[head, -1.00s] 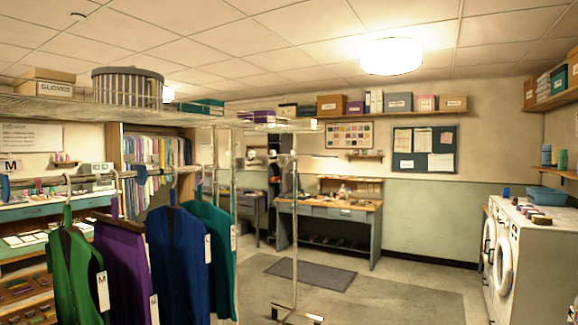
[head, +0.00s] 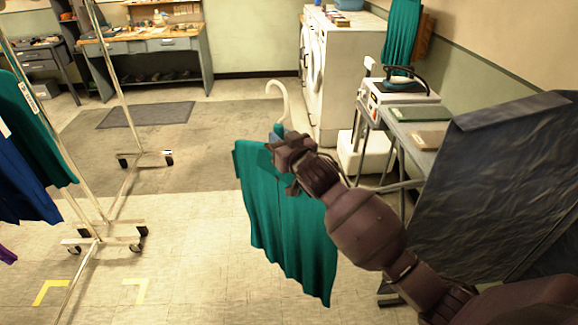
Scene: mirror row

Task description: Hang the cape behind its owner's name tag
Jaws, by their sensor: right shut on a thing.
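A teal cape (head: 290,240) hangs from a hanger with a pale hook (head: 284,100) in the middle of the head view, clear of the rack. My right gripper (head: 279,152) is shut on it near the neck, just below the hook, and hides part of its top. The rack (head: 109,95) stands at the left edge with a teal garment (head: 35,135) and a blue garment (head: 22,190) on it. Small white tags show on them, too small to read. The rail and the owner's name tag are out of view. My left gripper is not in view.
Right of the arm stand a side table with an iron (head: 400,80) and a dark draped sheet (head: 490,190). White washers (head: 340,50) and a workbench (head: 145,45) are behind. The rack's wheeled feet (head: 105,236) reach into the floor, which is open between rack and cape.

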